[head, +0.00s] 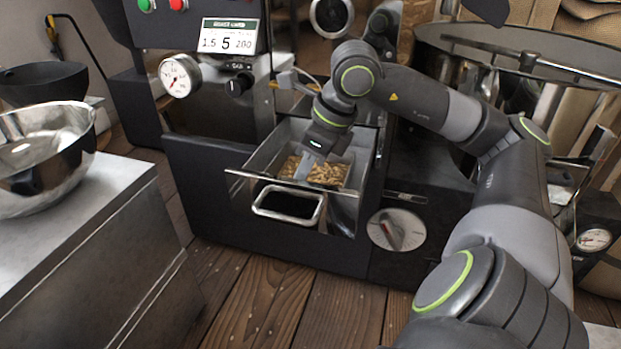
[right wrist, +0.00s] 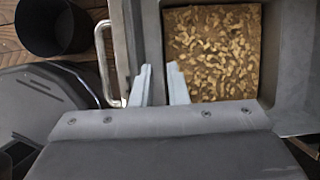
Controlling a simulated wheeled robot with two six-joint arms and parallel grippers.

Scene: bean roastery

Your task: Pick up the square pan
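The square pan (head: 346,180) sits in the pulled-out drawer (head: 262,160) of the roaster, with tan flakes or beans spread over its bottom. In the right wrist view the pan (right wrist: 215,94) shows at the upper right, its contents plainly visible. My right gripper (head: 302,176) reaches down into the drawer at the pan's near left side. In the right wrist view the gripper's two fingers (right wrist: 160,70) are apart, with a wall edge between them. I cannot tell whether they touch it. My left gripper is not in view.
The drawer handle (head: 288,204) sticks out in front. A steel bowl (head: 45,155) stands on the counter (head: 75,225) at the left. A red-pointer knob (head: 396,230) is right of the drawer. A black bin (right wrist: 48,25) shows in the right wrist view. The wooden floor in front is clear.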

